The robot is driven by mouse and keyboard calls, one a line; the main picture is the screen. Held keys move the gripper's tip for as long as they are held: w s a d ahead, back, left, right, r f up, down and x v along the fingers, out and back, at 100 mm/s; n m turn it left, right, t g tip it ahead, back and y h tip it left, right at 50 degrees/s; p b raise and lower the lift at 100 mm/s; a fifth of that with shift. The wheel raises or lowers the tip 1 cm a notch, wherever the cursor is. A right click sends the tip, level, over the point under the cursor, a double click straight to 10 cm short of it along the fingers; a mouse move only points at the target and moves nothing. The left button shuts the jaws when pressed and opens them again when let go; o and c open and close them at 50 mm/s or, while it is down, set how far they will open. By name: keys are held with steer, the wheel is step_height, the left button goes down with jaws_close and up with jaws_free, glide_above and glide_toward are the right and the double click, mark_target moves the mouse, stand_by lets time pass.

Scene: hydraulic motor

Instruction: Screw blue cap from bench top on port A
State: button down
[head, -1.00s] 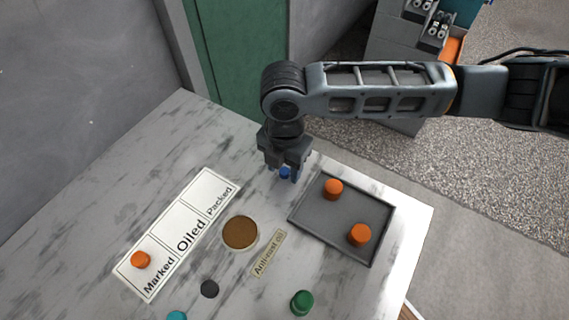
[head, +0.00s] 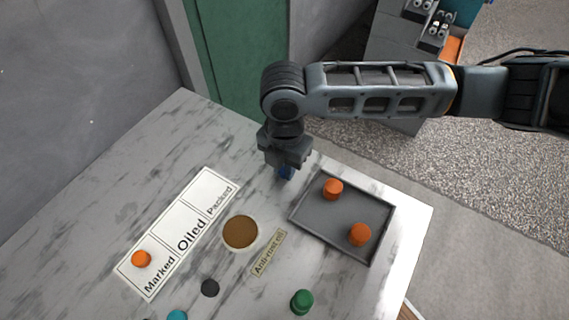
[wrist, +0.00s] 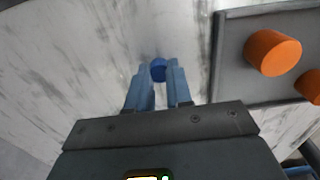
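The blue cap (wrist: 158,68) is between my fingertips in the wrist view, with a finger touching it on each side. In the head view my gripper (head: 285,171) points down at the bench top, left of the grey tray, and mostly hides the cap. My gripper is shut on the cap, which is at or very near the bench surface. I cannot make out port A in either view.
The grey tray (head: 325,226) holds two orange caps (head: 333,189). A label strip (head: 191,232) with another orange cap, a brown round dish (head: 240,232), an anti-rust tag (head: 268,253) and green (head: 302,302), dark (head: 210,288) and teal (head: 177,315) caps lie nearer.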

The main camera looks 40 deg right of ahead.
steer(key=shift+r, duration=0.15)
steer(key=shift+r+p, duration=2.45)
steer(key=shift+r, duration=0.4)
